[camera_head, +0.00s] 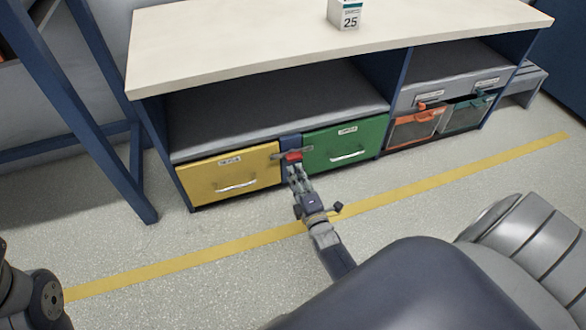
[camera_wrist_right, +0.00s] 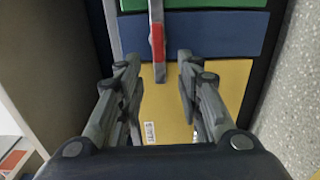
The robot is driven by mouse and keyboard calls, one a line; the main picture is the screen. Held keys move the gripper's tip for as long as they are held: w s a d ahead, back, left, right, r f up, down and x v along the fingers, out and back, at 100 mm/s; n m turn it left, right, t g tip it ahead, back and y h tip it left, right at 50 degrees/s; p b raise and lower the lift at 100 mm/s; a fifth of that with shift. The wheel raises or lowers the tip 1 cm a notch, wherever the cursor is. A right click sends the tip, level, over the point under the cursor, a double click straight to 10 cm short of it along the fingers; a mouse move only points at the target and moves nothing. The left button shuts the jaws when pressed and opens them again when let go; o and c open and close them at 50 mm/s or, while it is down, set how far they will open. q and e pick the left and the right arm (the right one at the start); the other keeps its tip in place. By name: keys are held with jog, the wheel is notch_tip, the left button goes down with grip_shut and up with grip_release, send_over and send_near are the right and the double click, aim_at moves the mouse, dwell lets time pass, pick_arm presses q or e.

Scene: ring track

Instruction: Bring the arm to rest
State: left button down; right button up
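My right gripper (camera_head: 296,172) reaches down to the front of the low cabinet, between the yellow drawer (camera_head: 229,175) and the green drawer (camera_head: 345,143). A red and grey latch bar (camera_head: 292,156) sits on the blue strip between these drawers, close to the fingertips. In the right wrist view my right gripper (camera_wrist_right: 157,66) has its fingers spread, with nothing held between them. The latch bar (camera_wrist_right: 157,38) lies just ahead, in line with the gap; I cannot tell whether it is touched. My left gripper is out of view.
A white box marked 25 (camera_head: 346,14) stands on the pale cabinet top (camera_head: 240,42). Orange (camera_head: 415,126) and teal (camera_head: 466,113) bins sit at the cabinet's right. A blue frame (camera_head: 85,100) stands at left. The floor with its yellow line (camera_head: 190,258) is clear.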

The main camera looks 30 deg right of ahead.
jog(key=shift+s+a, duration=0.15)
jog(key=shift+s, duration=0.5)
